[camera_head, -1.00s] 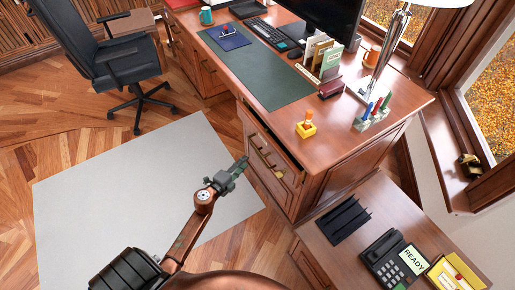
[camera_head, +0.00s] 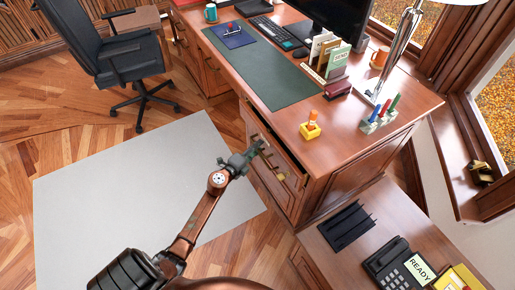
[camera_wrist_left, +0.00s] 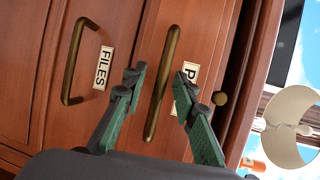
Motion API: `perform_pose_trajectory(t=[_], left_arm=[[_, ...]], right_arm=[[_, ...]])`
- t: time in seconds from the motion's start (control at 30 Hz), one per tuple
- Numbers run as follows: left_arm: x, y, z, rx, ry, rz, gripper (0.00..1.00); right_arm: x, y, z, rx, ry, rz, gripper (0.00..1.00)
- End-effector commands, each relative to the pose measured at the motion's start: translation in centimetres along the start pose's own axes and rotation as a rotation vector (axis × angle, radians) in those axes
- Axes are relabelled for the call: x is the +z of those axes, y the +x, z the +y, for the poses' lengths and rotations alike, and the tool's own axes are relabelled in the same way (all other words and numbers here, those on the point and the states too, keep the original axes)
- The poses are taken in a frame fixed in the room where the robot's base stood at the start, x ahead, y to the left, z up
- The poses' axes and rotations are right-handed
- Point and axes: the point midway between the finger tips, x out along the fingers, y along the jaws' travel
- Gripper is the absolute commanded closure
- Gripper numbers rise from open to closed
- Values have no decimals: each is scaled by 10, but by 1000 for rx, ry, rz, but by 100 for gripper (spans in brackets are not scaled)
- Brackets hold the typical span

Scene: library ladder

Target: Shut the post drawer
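The post drawer (camera_head: 255,124) is the upper drawer in the near end of the wooden desk. It stands partly open, with a dark gap behind its front. In the left wrist view its label (camera_wrist_left: 191,70) shows only a "P"; a finger covers the rest. Its long brass handle (camera_wrist_left: 161,88) lies between the two fingers of my left gripper (camera_wrist_left: 160,80), which are apart. The left gripper (camera_head: 252,157) is at the drawer front in the head view; I cannot tell whether it touches. My right gripper is not in view.
The drawer labelled FILES (camera_wrist_left: 99,68) is beside it in the wrist view, with its own brass handle (camera_wrist_left: 75,60). A side table with a phone (camera_head: 398,264) stands at the right. A grey mat (camera_head: 120,190) lies on clear floor.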

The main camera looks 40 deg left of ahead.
Motion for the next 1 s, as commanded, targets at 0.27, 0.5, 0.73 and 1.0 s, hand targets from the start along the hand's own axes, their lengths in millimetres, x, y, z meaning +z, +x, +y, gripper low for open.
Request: perform_pose_trajectory(t=[0.27,0.5,0.73,1.0], left_arm=[[0,0,0,0,-1,0,85],[0,0,0,0,-1,0,100],[0,0,0,0,-1,0,100],[0,0,0,0,-1,1,100]], right_arm=[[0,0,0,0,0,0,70],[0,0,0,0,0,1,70],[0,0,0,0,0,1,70],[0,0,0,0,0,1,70]])
